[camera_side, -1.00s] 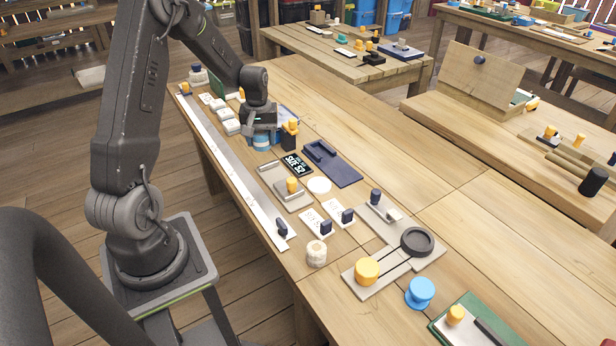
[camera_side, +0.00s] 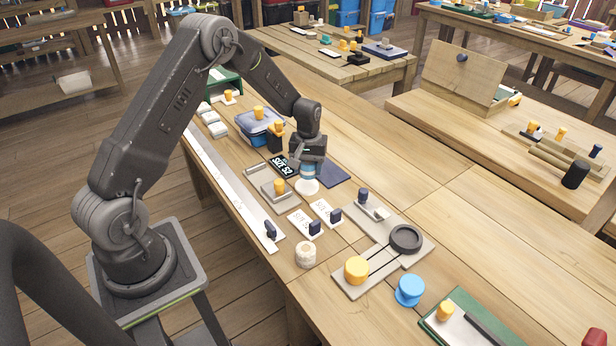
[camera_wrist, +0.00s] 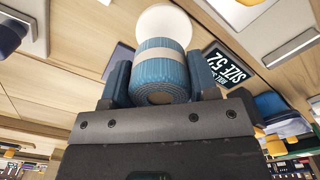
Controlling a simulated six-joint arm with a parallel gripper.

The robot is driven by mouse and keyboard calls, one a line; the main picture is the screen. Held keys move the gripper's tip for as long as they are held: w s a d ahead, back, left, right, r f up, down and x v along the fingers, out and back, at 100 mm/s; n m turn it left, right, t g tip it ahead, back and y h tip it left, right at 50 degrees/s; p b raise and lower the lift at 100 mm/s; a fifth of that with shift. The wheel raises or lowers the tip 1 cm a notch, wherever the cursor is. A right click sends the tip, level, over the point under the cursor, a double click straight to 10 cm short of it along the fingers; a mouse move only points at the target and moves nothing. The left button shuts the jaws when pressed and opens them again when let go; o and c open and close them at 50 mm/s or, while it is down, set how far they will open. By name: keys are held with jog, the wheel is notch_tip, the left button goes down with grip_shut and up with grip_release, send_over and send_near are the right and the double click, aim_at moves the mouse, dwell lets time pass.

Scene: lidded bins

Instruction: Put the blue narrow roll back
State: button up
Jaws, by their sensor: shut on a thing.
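My gripper (camera_side: 308,165) is shut on the blue narrow roll (camera_side: 308,174), a ribbed blue cylinder with a pale band around it. In the wrist view the roll (camera_wrist: 160,82) sits between the two jaws of my gripper (camera_wrist: 160,72). A round white disc (camera_side: 306,187) lies on the table just under the roll. It also shows beyond the roll in the wrist view (camera_wrist: 163,27). I cannot tell whether the roll touches the disc. A black sign reading "SIZE 52" (camera_side: 283,167) lies left of the gripper.
A dark blue plate (camera_side: 332,176) lies right of the gripper, partly hidden. A blue lidded bin (camera_side: 258,127) with a yellow knob stands behind. A grey tray (camera_side: 267,190) and white cards with dark knobs are nearby. A cream roll (camera_side: 306,254) stands in front.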

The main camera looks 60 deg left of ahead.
aim_at(308, 177)
jog(key=shift+f, duration=1.9)
jog(key=shift+f, duration=0.2)
jog(key=o, duration=1)
